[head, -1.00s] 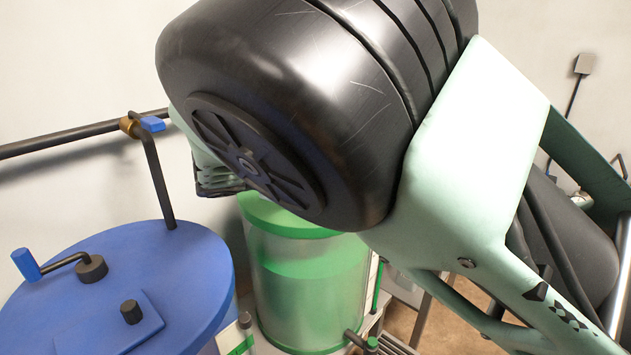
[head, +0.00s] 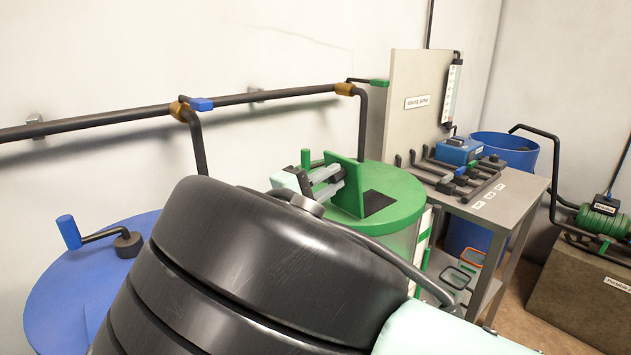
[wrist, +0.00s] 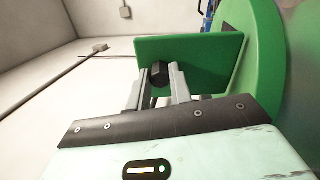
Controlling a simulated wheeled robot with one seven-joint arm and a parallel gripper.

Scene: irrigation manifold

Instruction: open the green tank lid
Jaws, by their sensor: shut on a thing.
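The green tank (head: 398,190) stands behind my arm in the head view. Its lid, a square green flap (head: 346,184), stands upright on the tank top, beside a dark square opening (head: 378,201). My gripper (head: 330,180) is at the left face of the flap. In the wrist view the green flap (wrist: 190,55) fills the area ahead, and a dark knob (wrist: 160,73) on it sits between the fingers of my gripper (wrist: 159,80). The fingers are shut on the knob. My arm hides the lower tank.
A blue tank (head: 60,285) with a crank handle is at the left. A black pipe (head: 270,96) with valves runs along the wall. A grey table (head: 510,195) with a pipe manifold and a blue barrel (head: 515,145) are at the right.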

